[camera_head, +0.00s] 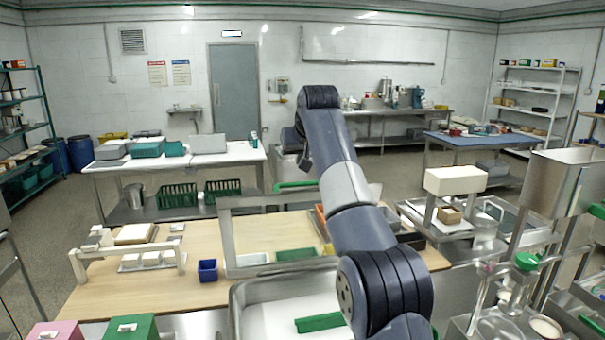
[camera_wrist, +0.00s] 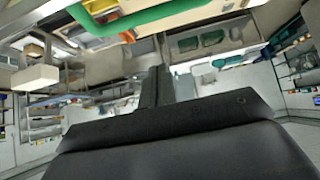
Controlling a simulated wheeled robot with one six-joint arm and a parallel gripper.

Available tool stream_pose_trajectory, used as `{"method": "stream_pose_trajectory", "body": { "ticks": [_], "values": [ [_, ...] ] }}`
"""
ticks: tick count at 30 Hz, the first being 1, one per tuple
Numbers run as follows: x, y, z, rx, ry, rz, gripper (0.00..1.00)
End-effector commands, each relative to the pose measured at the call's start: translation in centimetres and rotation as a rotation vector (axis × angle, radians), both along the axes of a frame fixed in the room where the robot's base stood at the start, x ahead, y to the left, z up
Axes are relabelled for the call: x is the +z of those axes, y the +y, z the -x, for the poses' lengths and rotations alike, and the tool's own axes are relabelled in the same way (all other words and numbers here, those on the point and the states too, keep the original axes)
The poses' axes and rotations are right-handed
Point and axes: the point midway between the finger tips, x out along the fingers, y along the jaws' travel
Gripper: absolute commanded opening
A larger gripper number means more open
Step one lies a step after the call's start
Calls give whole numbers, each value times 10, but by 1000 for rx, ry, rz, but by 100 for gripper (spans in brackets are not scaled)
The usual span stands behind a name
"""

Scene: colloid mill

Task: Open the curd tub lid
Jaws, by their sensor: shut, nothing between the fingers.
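My gripper (camera_wrist: 155,88) shows in the wrist view as a dark narrow pair of fingers, shut and empty, with the room upside down behind it. It is hidden behind my raised arm in the head view. No curd tub is plainly recognisable. A pink box top (camera_head: 57,333) and a green box top (camera_head: 128,328), each with a pale handle-like piece, are cut off at the bottom left. A steel tub (camera_head: 238,296) with a white inside and a green bar stands at the bottom middle. I cannot tell which is the curd tub. My gripper touches none of these.
A wooden-topped table (camera_head: 150,290) carries a white frame (camera_head: 80,262), a small blue bin (camera_head: 207,270) and a metal frame (camera_head: 228,240). Steel machinery (camera_head: 560,185) crowds the right. A white-topped table (camera_head: 215,158) stands farther back. Grey floor (camera_head: 65,215) is clear at left.

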Motion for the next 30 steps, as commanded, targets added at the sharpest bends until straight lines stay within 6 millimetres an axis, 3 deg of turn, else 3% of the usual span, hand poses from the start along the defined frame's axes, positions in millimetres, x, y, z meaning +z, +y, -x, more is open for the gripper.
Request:
{"method": "stream_pose_trajectory", "body": {
  "ticks": [5,30],
  "values": [
    [-23,5,-24,-1,0,-1,0],
    [-37,-3,11,0,-2,-2,0]
  ]
}}
